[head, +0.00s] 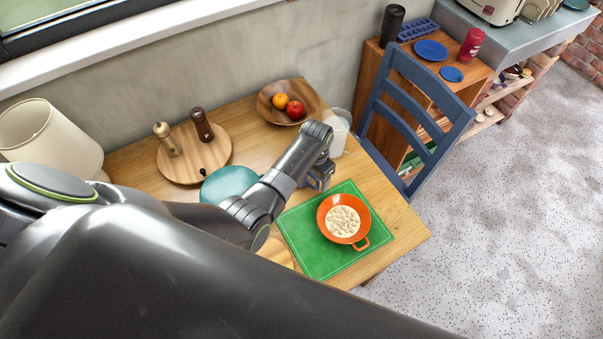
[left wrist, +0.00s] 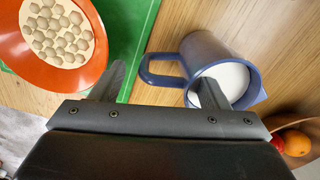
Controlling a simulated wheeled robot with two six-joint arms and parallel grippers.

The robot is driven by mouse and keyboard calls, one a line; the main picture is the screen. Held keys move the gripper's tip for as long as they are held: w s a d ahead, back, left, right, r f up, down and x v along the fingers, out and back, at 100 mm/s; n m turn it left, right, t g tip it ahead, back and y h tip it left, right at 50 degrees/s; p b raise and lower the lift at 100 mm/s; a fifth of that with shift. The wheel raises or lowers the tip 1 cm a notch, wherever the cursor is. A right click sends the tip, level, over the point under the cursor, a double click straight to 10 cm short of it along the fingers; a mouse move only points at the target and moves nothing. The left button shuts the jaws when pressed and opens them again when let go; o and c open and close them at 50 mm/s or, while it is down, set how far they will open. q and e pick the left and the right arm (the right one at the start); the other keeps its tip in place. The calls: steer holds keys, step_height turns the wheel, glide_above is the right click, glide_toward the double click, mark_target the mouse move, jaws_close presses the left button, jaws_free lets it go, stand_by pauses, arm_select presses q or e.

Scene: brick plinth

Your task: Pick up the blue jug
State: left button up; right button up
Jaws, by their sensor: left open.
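The blue jug (left wrist: 213,58) shows in the left wrist view with white contents, its handle pointing left. In the head view it is largely hidden by my left gripper; a bit of blue (head: 320,178) shows there. My left gripper (left wrist: 164,88) is open and empty. The jug's handle lies between its two fingers in the picture. The right finger overlaps the jug's mouth; I cannot tell whether it is inside or above it. My right gripper is not in view.
An orange pan (head: 324,216) of pale pieces sits on a green mat (head: 310,262) beside the gripper. A white container (head: 340,135), wooden fruit bowl (head: 268,106), teal plate (head: 225,184) and round board (head: 180,172) with two mills are near. A blue chair (head: 388,112) stands at the table's right.

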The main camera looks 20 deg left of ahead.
arm_select(q)
steer(key=c, duration=1.5)
steer(key=shift+o, duration=0.2)
steer(key=shift+r, duration=0.25)
steer(key=shift+w+r+b, duration=0.1)
steer(key=shift+r+b, duration=0.35)
steer(key=shift+r, duration=4.3)
